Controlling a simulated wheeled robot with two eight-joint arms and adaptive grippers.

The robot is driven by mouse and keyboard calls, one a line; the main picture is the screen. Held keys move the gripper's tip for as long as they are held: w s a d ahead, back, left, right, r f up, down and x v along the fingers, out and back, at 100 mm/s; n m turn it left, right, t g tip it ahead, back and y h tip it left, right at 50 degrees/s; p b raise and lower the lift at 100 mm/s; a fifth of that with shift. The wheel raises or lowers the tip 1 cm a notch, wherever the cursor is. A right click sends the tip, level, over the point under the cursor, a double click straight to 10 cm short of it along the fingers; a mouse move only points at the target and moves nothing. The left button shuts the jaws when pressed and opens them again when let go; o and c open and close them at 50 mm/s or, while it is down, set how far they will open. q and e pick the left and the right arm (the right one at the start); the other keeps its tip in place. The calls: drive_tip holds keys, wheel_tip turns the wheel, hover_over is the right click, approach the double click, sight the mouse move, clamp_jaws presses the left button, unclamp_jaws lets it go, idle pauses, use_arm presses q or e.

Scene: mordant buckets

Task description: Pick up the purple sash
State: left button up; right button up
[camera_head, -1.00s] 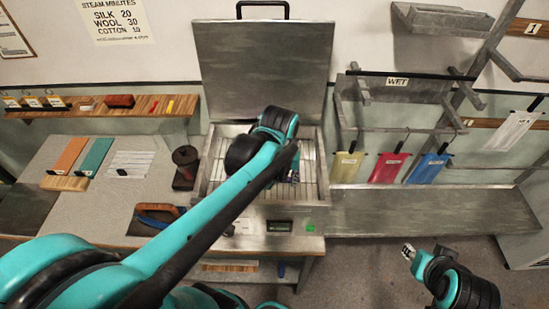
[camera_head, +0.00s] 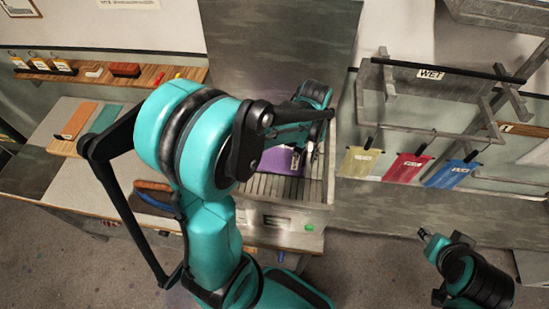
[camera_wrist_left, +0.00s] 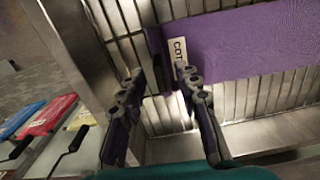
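The purple sash (camera_head: 281,160) lies on the slatted rack inside the open metal steamer box (camera_head: 275,213), partly hidden by my left arm in the head view. In the left wrist view the sash (camera_wrist_left: 245,45) spreads across the rack at the upper right, with a white label starting "COT" at its near end. My left gripper (camera_wrist_left: 160,74) is open, its two fingers apart on either side of the sash's labelled end; contact cannot be told. In the head view my left gripper (camera_head: 312,148) is over the box. My right gripper (camera_head: 426,235) is low at the right, away from the sash.
The steamer's raised lid (camera_head: 275,75) stands behind the box. Yellow (camera_head: 358,161), red (camera_head: 407,167) and blue (camera_head: 452,174) sashes hang from the WET rack (camera_head: 432,75) at right. A wooden shelf (camera_head: 90,78) with small items is at left.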

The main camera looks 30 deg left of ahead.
use_arm(q)
drive_tip(key=shift+s+f, duration=0.1)
drive_tip(key=shift+f, duration=0.4)
clamp_jaws()
drive_tip(key=shift+r, duration=0.1)
